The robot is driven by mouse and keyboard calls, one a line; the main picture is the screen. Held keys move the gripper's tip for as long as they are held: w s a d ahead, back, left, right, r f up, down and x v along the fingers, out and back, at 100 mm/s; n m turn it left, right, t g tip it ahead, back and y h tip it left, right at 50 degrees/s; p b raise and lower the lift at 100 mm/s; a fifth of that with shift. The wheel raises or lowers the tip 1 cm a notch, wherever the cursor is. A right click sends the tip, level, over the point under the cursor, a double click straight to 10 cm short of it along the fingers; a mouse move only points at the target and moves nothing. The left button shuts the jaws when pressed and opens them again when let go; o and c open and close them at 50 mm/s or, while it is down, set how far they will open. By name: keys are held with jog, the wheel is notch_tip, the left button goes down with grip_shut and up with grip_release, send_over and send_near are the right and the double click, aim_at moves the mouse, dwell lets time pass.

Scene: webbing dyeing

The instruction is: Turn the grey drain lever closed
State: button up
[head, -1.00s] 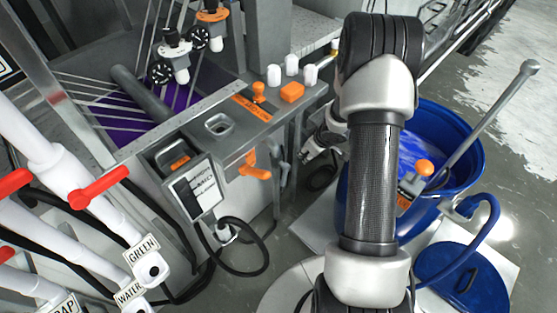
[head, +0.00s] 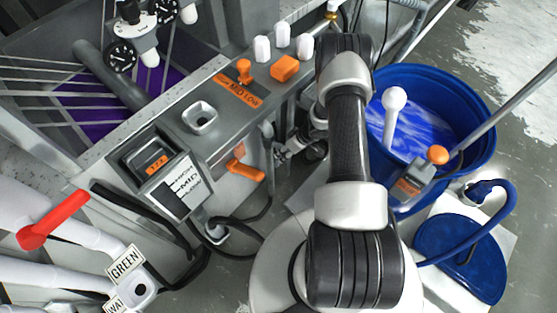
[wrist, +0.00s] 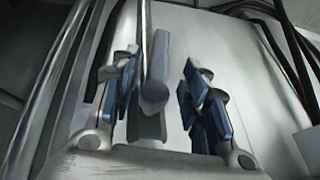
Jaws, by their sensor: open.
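The grey drain lever (wrist: 155,88), a bar with a rounded end, lies between the fingers of my gripper (wrist: 172,75) in the wrist view. It is nearer the left finger; I cannot tell whether they touch. My gripper is open, with blue pads on both fingers. In the head view a grey lever (head: 267,142) shows on the side of the machine, right of the orange lever (head: 245,172). My gripper (head: 284,152) is just to its right there, partly hidden and small.
A blue barrel (head: 480,160) of blue liquid stands right of my arm. A blue lid (head: 455,250) and blue hose (head: 505,195) are near it. The control box (head: 150,165) and black cables are on the left, with a red-handled valve (head: 50,220).

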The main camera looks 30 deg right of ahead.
jog(key=b+x, duration=0.2)
jog(key=x, duration=0.5)
jog(key=shift+w+a+f, duration=0.1)
jog(key=shift+w+f, duration=0.05)
jog(key=shift+f, duration=0.05)
jog(key=shift+c, duration=0.3)
grip_shut()
